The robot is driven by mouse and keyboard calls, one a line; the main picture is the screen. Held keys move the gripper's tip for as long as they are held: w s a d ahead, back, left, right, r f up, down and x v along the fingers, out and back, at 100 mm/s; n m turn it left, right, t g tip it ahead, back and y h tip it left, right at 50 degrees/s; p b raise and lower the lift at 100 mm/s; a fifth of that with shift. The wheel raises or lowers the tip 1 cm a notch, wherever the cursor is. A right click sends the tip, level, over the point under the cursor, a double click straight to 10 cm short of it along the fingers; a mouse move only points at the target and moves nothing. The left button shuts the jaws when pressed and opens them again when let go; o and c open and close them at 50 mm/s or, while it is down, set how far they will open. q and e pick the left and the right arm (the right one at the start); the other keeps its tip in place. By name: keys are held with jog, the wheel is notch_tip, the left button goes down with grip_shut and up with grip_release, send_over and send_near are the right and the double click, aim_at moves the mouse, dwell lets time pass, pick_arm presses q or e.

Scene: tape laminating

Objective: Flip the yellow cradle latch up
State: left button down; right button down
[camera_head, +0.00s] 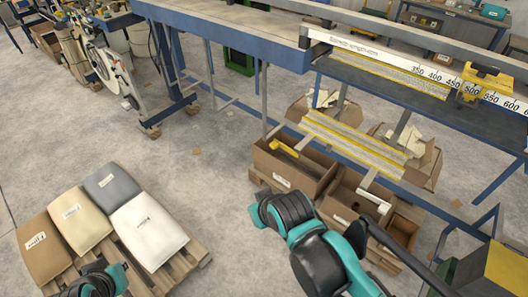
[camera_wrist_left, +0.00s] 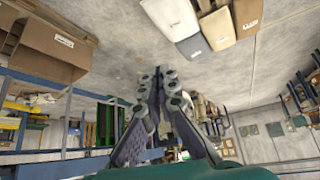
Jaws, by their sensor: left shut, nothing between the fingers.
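A yellow block-like fitting (camera_head: 485,82) sits on the white numbered ruler rail at the upper right in the head view. It may be the cradle latch, but its lever position is too small to tell. My left gripper (camera_wrist_left: 160,80) shows in the left wrist view, with its dark fingers together and nothing between them. It points over bare floor, away from the yellow fitting. In the head view only teal and black parts of my left arm show at the bottom left. My right arm shows at the bottom centre; its gripper cannot be made out.
A long blue-framed bench (camera_head: 240,28) carries the ruler rail (camera_head: 425,75). Cardboard boxes (camera_head: 290,183) and a yellow-edged strip (camera_head: 352,142) are below it. Several sacks (camera_head: 150,230) lie on a pallet (camera_head: 195,260) at the left. Open concrete floor lies between.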

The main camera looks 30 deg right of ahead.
pick_arm(q)
jog(key=w+d+r+m+t+b, duration=0.1)
jog(key=w+r+m+t, duration=0.3)
jog(key=w, duration=0.7)
jog(key=w+d+r+m+t+b, duration=0.15)
jog(key=w+r+m, duration=0.3)
jog(key=w, duration=0.65)
jog(key=w+d+m+t+h, duration=0.3)
jog(key=w+d+m+t, duration=0.1)
jog(key=w+d+m, duration=1)
jog(key=w+d+f+m+h+b, duration=0.1)
jog(key=d+f+m+h, duration=0.45)
jog(key=d, duration=0.25)
jog(key=w+d+f+m+h+b, duration=0.15)
jog(key=d+f+m+h, duration=0.25)
jog(key=d+f+m, duration=0.4)
jog(key=s+d+f+m+g+h, duration=0.3)
jog(key=s+d+f+m, duration=0.3)
jog(key=f, duration=0.3)
jog(key=s+d+f+m+g+h, duration=0.4)
jog(key=s+d+f+m+g, duration=0.2)
jog(key=d+f+m, duration=0.1)
notch_tip(320, 180, down, 2)
jog(key=shift+s+d+f+m, duration=0.1)
jog(key=shift+s+d+m, duration=0.2)
jog(key=shift+m, duration=0.6)
